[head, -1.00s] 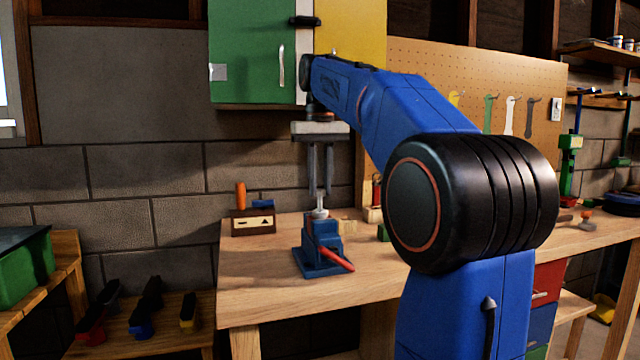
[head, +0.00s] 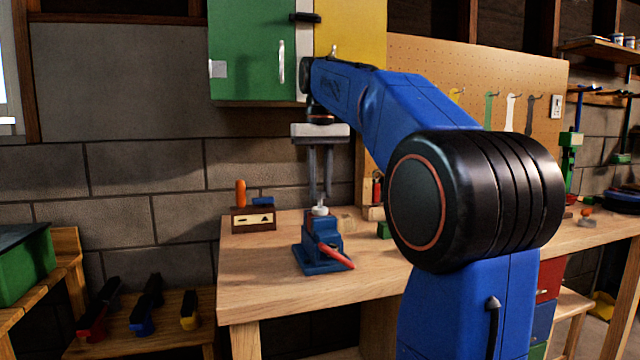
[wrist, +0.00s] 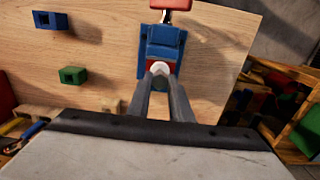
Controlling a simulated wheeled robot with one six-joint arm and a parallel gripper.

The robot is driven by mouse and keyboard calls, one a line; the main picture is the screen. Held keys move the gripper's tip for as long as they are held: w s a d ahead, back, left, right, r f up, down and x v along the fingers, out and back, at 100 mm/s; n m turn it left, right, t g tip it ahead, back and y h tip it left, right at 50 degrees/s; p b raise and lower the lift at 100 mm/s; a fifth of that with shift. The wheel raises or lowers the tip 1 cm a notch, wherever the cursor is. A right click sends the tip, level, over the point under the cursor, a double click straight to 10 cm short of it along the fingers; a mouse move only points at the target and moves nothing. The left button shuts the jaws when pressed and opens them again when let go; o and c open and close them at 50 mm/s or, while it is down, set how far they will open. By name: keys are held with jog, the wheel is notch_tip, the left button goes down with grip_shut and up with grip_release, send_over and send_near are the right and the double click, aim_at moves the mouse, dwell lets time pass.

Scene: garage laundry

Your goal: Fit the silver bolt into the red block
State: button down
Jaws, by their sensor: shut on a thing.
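The silver bolt (head: 320,210) is held between the fingertips of my gripper (head: 320,203), directly above the blue vise (head: 322,252) on the workbench. In the wrist view the bolt's pale head (wrist: 160,68) shows between my gripper's fingertips (wrist: 161,78). A little of the red block (wrist: 151,65) shows beside the bolt head, in the jaws of the vise. The bolt's shank is hidden, and I cannot tell how deep it sits in the block. The vise has a red handle (head: 335,257) toward the front right.
The wooden workbench (head: 260,275) has free room left of the vise. A small wooden box (head: 253,219) with an orange-handled tool stands behind it. A green block (head: 384,231) lies to the right. In the wrist view a blue block (wrist: 50,20) lies on the bench.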

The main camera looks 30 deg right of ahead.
jog(key=shift+f, duration=1.1)
jog(key=c, duration=1.5)
grip_release()
jog(key=shift+r, duration=3.75)
